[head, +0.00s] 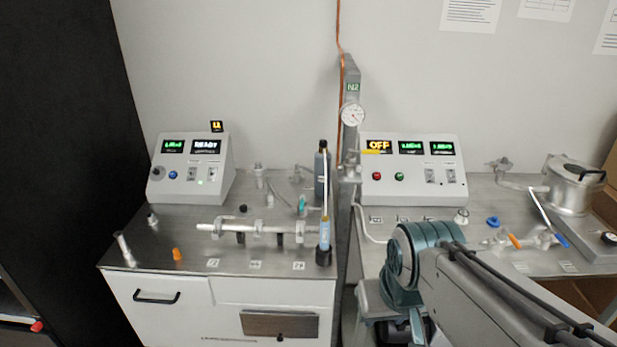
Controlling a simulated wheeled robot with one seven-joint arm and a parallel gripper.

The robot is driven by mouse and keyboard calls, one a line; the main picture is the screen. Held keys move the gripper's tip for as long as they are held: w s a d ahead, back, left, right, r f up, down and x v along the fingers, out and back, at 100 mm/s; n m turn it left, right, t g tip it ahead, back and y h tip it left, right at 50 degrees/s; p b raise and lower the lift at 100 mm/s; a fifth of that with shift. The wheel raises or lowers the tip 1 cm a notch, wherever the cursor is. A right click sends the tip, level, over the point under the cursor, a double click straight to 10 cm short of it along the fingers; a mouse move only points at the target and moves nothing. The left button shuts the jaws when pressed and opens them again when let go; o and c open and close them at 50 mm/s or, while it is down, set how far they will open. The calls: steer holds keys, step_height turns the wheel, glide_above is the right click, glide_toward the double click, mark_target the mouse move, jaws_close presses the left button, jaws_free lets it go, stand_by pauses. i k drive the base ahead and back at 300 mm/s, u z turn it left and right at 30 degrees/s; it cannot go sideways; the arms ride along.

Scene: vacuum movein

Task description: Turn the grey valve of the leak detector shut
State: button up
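A sloped console (192,168) stands at the back of the left cabinet, with two lit displays, one reading READY, a blue button and switches. I take it with its cabinet (215,290) as the leak detector, but no readable label confirms this. A grey horizontal pipe (215,228) with clamps and several black handles lies across the cabinet top. Small grey fittings (258,172) stand behind it. I cannot tell which part is the grey valve or whether it is open. My arm reaches in from the lower right; its fingertips do not show.
A grey column with a round gauge (352,114) and N2 sign separates the benches. A dark bottle (322,175) and an upright blue tube (325,232) stand at the left cabinet's right edge. An orange cap (177,254) lies near its front. The right bench holds an OFF console (411,175) and a metal pot (572,185).

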mark_target(297, 165)
steer(key=k, duration=0.25)
steer(key=u, duration=1.25)
steer(key=i, duration=0.9)
steer(key=z, duration=1.45)
steer(key=i, duration=0.5)
